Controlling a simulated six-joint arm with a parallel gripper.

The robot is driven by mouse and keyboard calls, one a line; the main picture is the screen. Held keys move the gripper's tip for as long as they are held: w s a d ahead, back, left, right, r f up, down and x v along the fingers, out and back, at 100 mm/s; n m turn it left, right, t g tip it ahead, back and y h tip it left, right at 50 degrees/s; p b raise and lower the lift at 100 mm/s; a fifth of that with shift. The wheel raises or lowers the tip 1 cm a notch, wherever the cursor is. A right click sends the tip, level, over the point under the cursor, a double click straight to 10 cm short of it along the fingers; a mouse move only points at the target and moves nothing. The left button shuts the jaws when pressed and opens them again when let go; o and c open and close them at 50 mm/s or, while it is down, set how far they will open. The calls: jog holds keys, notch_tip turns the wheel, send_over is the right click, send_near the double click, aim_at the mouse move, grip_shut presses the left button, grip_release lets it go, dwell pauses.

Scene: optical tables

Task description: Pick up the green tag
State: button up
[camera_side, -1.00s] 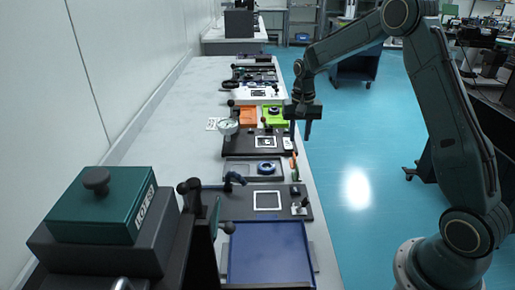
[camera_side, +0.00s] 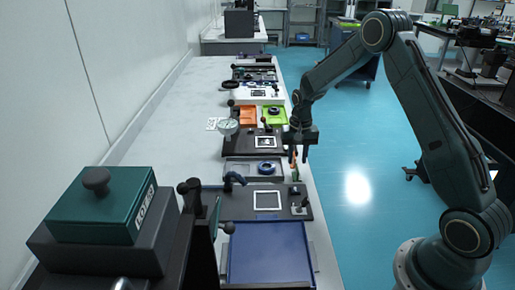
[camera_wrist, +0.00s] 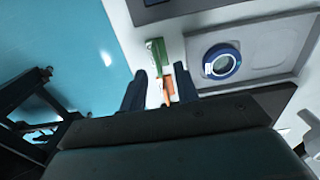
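The green tag (camera_wrist: 157,51) is a small thin piece lying on the pale table edge, seen in the wrist view just beyond my fingertips. A small orange tag (camera_wrist: 168,90) lies close to it, nearer to me and between the fingers in the picture. My gripper (camera_wrist: 160,88) is open, with one dark finger on each side and nothing held. In the side view my gripper (camera_side: 300,157) points down over the table's right edge, above the small coloured tags, which it partly hides. The exact height gap cannot be told.
A grey tray with a blue ring (camera_wrist: 221,62) lies right of the tags. A dark plate with a white square frame (camera_side: 268,201) and a blue tray (camera_side: 266,254) stand nearer the camera. Open floor (camera_side: 355,190) is to the right.

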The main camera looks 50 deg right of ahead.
aim_at(297, 167)
jog(key=shift+s+d+f, duration=0.15)
jog(key=shift+f, duration=2.45)
grip_shut()
